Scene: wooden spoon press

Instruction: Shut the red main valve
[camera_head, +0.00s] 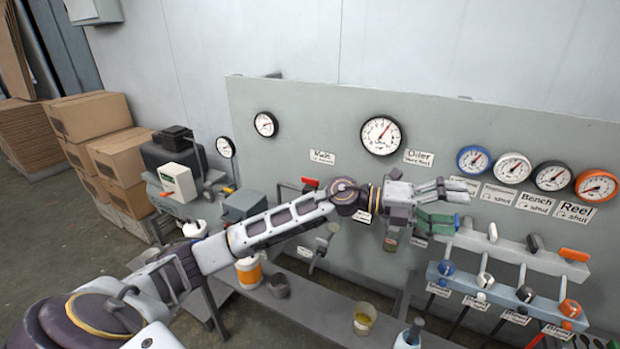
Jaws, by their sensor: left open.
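A red valve handle (310,182) shows on the grey panel, just below the label reading "Main" (322,157). The pipe and fitting near it are partly hidden behind my left arm. My left gripper (452,206) is open, with nothing seen between its fingers. It is in front of the panel, well to the right of the red handle and below the large middle gauge (381,135). My right gripper is not in view.
Blue, white, black and orange gauges (597,186) hang at the right above labels and a manifold with coloured knobs (570,308). An orange lever (574,254) sits there. Cups (365,318) and an orange-white jar (249,272) stand on the low bench. Cardboard boxes (92,115) are stacked left.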

